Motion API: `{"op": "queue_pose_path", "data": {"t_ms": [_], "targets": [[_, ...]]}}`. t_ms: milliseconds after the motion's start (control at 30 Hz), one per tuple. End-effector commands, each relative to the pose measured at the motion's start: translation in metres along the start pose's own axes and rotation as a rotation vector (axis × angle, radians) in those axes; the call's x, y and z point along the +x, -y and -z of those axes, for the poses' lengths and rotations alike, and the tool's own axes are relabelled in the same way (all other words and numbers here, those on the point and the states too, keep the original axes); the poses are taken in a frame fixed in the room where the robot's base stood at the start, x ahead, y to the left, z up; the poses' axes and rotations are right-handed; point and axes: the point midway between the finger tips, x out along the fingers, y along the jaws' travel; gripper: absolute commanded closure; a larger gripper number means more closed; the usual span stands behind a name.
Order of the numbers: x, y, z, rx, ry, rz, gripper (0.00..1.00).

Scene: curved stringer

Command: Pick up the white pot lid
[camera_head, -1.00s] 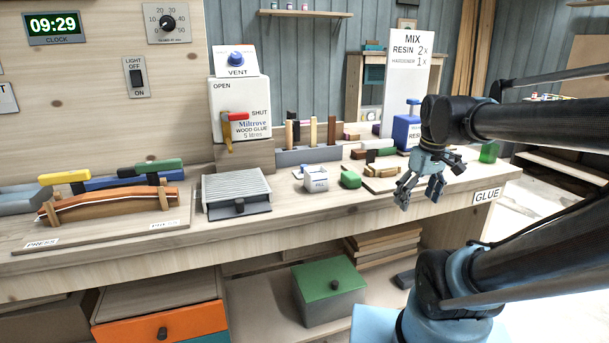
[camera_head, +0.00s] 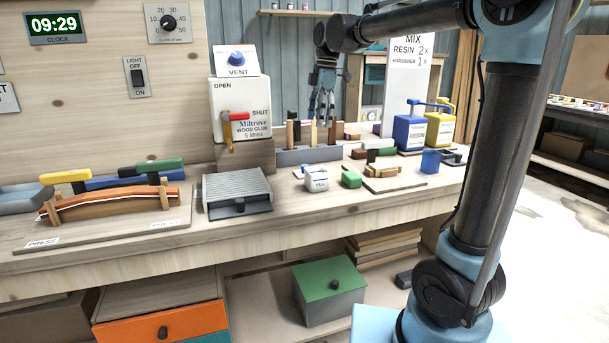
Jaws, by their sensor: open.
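A small white pot (camera_head: 316,181) with a printed label stands on the workbench right of the grey ribbed box. Its top is too small to tell clearly whether a white lid sits on it. A small pale piece (camera_head: 298,173) lies just left of the pot; I cannot tell what it is. My gripper (camera_head: 321,118) is open and empty, fingers pointing down. In the picture it is above the pot, in front of the back wall and over the tool rack (camera_head: 309,155). It touches nothing that I can see.
The glue container (camera_head: 239,109) and rack stand behind. Blue (camera_head: 408,132) and yellow (camera_head: 440,128) jugs are at right. The bench front before the pot is clear.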

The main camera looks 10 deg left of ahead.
Motion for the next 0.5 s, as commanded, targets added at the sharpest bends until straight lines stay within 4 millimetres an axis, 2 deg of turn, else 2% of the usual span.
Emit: {"op": "queue_pose_path", "data": {"t_ms": [33,100,267,500], "targets": [[-0.001,-0.007,0.011,-0.039,-0.002,0.005,0.2],[-0.001,-0.012,0.019,-0.077,-0.003,0.011,0.2],[0.004,-0.017,0.028,-0.115,-0.005,0.016,0.2],[0.042,-0.016,0.028,-0.114,-0.005,0.016,0.2]]}}
